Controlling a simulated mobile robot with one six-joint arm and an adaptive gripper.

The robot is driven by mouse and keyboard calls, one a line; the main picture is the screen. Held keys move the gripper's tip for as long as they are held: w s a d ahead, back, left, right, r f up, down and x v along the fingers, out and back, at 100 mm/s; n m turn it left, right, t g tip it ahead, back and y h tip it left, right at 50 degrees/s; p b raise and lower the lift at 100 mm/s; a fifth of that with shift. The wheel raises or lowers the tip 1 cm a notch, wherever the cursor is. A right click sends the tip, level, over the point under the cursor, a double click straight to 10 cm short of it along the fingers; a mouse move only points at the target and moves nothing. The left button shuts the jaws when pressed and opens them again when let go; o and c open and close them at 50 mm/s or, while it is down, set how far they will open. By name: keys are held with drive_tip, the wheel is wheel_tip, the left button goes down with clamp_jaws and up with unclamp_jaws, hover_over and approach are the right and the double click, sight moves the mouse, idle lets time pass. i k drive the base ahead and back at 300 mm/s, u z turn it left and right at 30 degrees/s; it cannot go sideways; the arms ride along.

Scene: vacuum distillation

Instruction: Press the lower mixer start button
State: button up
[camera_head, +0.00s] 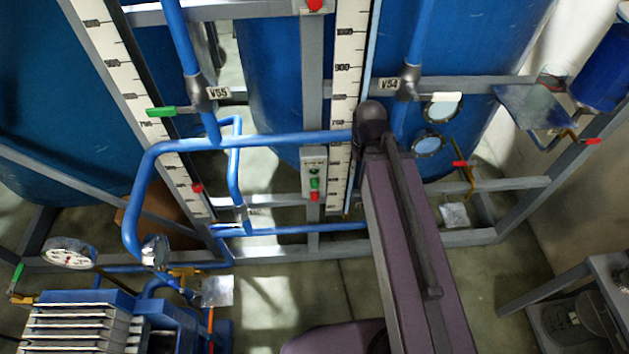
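A small grey button box (314,160) is fixed to a grey upright post near the middle of the view. It carries a green button (314,183) with a red button (315,196) just below it. A further small mark higher on the box is too small to read. Which button is the lower mixer start is not legible. My purple arm (412,250) rises from the bottom, and its dark rounded joint is to the right of the box. My gripper cannot be made out. The box is not covered by the arm.
Blue pipes (270,140) run across the frame just left of the box. Large blue tanks (275,75) stand behind it, with white level scales. A blue finned machine (80,322) sits lower left, and a grey stand (560,285) lower right. Some floor in front is clear.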

sight(313, 182)
drive_tip(key=u, duration=0.85)
drive_tip(key=k, duration=1.2)
drive_tip(key=z, duration=0.7)
